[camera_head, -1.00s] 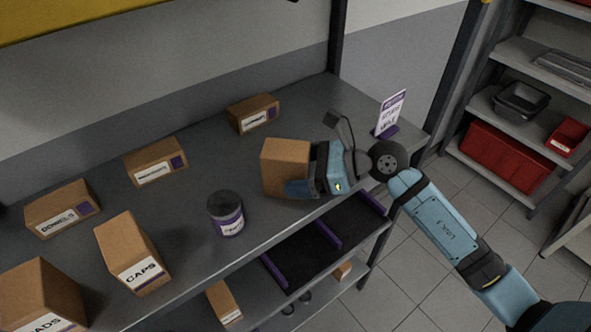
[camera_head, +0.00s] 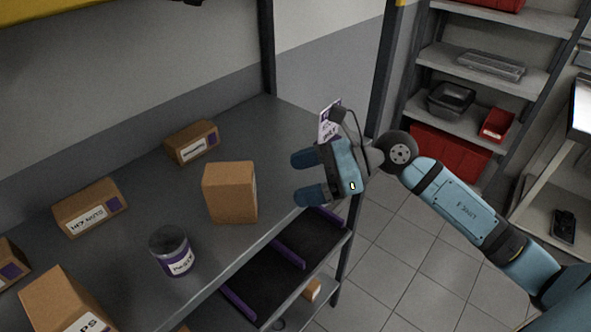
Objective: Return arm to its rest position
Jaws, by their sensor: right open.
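My right gripper (camera_head: 308,177) is open and empty, its two blue fingers pointing left over the right end of the grey shelf (camera_head: 262,134). A brown cardboard box (camera_head: 228,192) stands upright on the shelf to the left of the fingers, with a clear gap between them. My right arm (camera_head: 455,202) reaches in from the lower right. My left gripper is not in view.
A grey tin with a purple-and-white label (camera_head: 173,252) and several labelled boxes, one at the back (camera_head: 192,142), stand on the shelf. A sign (camera_head: 329,120) is partly behind my gripper. A black tray with purple dividers (camera_head: 262,283) sits lower. Floor at right is clear.

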